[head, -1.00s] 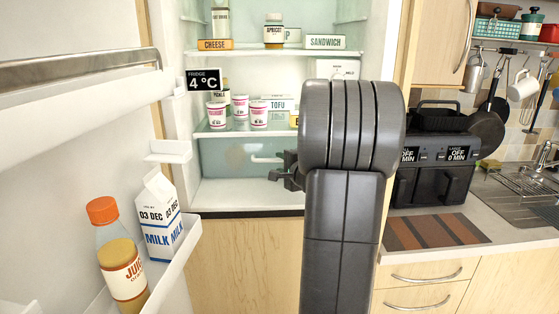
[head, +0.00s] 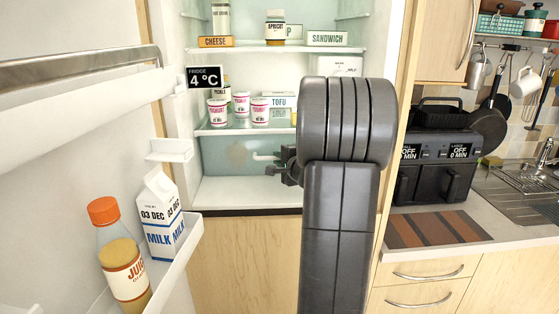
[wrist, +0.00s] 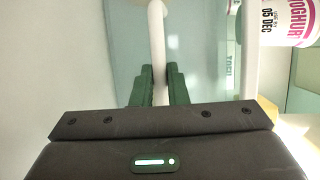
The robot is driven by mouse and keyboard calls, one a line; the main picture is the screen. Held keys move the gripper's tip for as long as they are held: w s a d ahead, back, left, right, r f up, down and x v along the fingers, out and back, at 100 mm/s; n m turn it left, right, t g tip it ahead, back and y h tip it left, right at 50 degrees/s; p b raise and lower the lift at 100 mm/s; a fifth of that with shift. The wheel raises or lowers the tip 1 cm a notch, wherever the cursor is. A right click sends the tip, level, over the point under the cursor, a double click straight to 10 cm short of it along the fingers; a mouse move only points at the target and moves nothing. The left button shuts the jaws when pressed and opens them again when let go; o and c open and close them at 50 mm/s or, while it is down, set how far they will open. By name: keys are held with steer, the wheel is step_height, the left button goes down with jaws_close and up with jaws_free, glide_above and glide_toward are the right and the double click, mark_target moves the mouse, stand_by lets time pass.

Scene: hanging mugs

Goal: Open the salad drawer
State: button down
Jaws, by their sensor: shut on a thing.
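The salad drawer (head: 222,157) is a pale, see-through green front low in the fridge, under the glass shelf. Its white bar handle (head: 262,156) sticks out on the front. In the head view my gripper (head: 277,164) is at the right part of the handle, partly hidden by my arm. In the wrist view the two green fingers of my gripper (wrist: 158,84) are shut on the white handle (wrist: 157,40), one on each side of it. The drawer's right part is hidden behind my arm in the head view.
Yoghurt pots (head: 241,103) and a tofu box (head: 282,104) stand on the shelf above. The open fridge door at left holds a juice bottle (head: 123,255) and a milk carton (head: 160,215). The fridge floor (head: 245,194) before the drawer is clear.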

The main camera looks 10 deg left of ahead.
steer(key=s+d+b, duration=0.3)
steer(key=s+b, duration=0.1)
steer(key=s, duration=0.8)
steer(key=s+d+b, duration=0.4)
steer(key=s, duration=0.8)
steer(key=shift+s, duration=0.35)
steer(key=shift+f, duration=0.1)
steer(key=c, duration=1.4)
jaws_free()
steer(key=shift+c, duration=0.2)
steer(key=shift+d, duration=0.1)
